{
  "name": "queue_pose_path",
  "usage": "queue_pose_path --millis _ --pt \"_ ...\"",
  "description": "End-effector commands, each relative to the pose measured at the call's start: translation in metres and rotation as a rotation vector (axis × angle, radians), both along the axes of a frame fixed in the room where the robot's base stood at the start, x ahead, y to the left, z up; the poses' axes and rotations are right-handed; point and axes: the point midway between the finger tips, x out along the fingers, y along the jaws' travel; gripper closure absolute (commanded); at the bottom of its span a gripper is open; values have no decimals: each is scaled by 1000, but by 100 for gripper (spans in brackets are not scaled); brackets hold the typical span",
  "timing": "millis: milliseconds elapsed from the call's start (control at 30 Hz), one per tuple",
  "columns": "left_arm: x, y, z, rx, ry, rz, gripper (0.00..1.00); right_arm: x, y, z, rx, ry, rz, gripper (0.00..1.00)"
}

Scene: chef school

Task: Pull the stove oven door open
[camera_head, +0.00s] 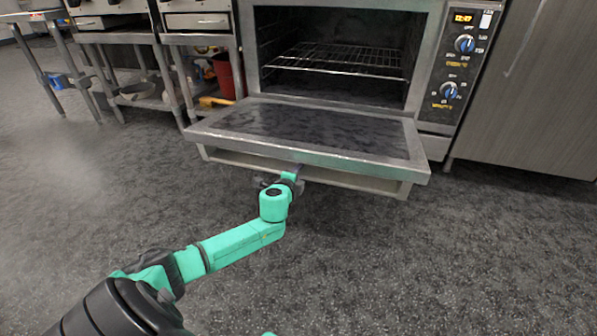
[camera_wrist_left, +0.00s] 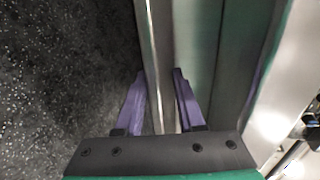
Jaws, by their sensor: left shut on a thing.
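The oven door (camera_head: 310,134) is folded down to about level, with its dark glass face up. The oven (camera_head: 345,50) stands open behind it, and a wire rack (camera_head: 340,58) shows inside. My left gripper (camera_head: 290,178) is at the door's front edge, near the middle. In the left wrist view, its two purple fingers (camera_wrist_left: 160,100) are on either side of a metal bar, the door handle (camera_wrist_left: 162,60), and are shut on it. The fingertips are small and partly hidden in the head view. My right gripper is not in view.
The control panel (camera_head: 460,70) with two blue knobs is right of the oven opening. A grey cabinet (camera_head: 535,90) stands at the right. Steel shelving with a red bucket (camera_head: 226,76) and a bowl (camera_head: 137,90) is at the left. The speckled floor (camera_head: 400,265) in front is clear.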

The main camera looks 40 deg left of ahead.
Motion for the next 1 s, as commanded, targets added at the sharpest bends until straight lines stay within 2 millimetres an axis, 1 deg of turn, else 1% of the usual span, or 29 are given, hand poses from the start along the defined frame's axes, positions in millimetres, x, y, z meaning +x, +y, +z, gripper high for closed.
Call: queue_pose_path --millis 33,200,333,700,733,1000 --pt "0 1 -13 -2 1 3 100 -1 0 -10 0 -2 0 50" --pt "2 2 -25 0 -1 3 100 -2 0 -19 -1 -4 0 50" --pt "2 2 -28 0 -1 3 100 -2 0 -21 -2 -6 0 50" --pt "3 3 -26 1 -4 3 100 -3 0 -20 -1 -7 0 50" --pt "3 3 -26 1 -4 3 50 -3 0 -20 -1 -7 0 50" --pt "3 2 -26 2 -4 1 50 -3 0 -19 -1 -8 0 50"
